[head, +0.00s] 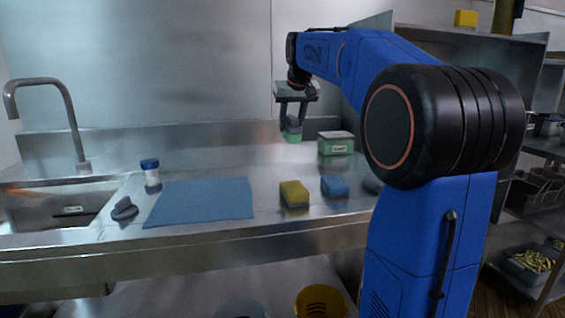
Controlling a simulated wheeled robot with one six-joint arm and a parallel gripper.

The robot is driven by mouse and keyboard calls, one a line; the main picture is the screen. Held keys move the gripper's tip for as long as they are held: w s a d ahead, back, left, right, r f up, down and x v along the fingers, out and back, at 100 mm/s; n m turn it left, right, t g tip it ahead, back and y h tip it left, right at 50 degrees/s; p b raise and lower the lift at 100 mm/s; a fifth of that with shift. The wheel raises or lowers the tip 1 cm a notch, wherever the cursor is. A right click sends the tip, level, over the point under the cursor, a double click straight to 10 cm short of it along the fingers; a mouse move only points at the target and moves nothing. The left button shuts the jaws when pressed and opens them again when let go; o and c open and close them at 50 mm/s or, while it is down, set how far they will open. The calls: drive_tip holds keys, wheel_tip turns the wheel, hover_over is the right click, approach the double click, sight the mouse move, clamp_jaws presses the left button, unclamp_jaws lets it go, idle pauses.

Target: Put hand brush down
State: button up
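My gripper (292,120) hangs above the back of the steel counter (225,228), left of a green box with a pale lid (336,147).
A blue mat (202,201) lies mid-counter. A yellow sponge (294,194) and a blue one (334,186) lie right of it. A blue-capped jar (150,172) and a dark object (124,208) are left, near the sink (55,206). Bare counter shows behind the sponges.

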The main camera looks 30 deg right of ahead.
sight(295, 127)
drive_tip(key=shift+w+f, duration=0.1)
drive_tip(key=shift+f, duration=4.85)
drive_tip(key=o, duration=1.2)
drive_tip(key=shift+f, duration=0.1)
drive_tip(key=shift+o, duration=0.2)
drive_tip(key=v, duration=1.2)
